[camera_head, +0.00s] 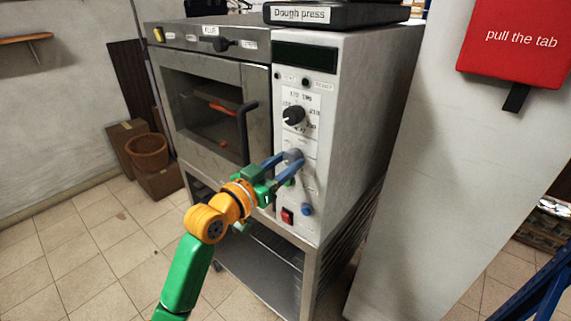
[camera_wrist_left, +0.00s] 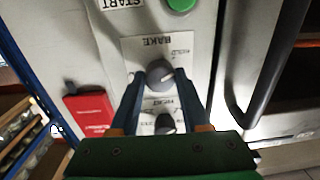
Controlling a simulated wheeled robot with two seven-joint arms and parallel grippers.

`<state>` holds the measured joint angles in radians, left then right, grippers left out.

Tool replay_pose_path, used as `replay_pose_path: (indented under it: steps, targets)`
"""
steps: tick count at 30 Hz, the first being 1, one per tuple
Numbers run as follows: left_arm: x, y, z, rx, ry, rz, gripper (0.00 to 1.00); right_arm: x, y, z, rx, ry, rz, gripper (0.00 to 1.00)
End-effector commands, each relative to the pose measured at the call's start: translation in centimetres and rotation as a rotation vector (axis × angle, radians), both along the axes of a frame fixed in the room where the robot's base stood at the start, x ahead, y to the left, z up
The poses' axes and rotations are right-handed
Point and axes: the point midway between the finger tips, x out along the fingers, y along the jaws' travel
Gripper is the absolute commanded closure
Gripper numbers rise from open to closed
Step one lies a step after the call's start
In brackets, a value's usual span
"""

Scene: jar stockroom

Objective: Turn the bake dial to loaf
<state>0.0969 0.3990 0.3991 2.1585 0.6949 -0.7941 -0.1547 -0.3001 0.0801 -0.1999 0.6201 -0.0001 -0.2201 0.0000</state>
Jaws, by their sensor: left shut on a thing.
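The bake dial (camera_wrist_left: 160,74) is a dark round knob on a white label plate marked BAKE, which appears upside down in the left wrist view. It also shows on the oven's front panel in the head view (camera_head: 293,154), partly covered by my fingers. My left gripper (camera_head: 294,161) has its blue fingers on either side of the dial and is shut on it; the fingertips also show in the left wrist view (camera_wrist_left: 159,82). The small words around the dial are mostly too blurred to read, so I cannot tell its setting. My right gripper is out of view.
Another black dial (camera_head: 293,116) sits above on the same panel. A red switch (camera_head: 287,216) and a blue knob (camera_head: 306,210) are lower down. The oven door handle (camera_head: 246,133) stands out left of the panel. A green START button (camera_wrist_left: 181,4) is near the bake dial.

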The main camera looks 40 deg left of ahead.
Motion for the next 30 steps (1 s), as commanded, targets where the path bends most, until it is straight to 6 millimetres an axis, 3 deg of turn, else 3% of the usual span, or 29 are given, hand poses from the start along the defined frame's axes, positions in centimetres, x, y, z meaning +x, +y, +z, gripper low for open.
replay_pose_path:
  steps: [12,30]
  targets:
    - [-0.01,0.05,-0.20,0.383,-0.026,-0.001,1.00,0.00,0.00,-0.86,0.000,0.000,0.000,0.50]
    - [0.01,0.13,-0.07,0.950,-0.071,-0.001,1.00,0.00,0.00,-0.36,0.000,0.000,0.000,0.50]
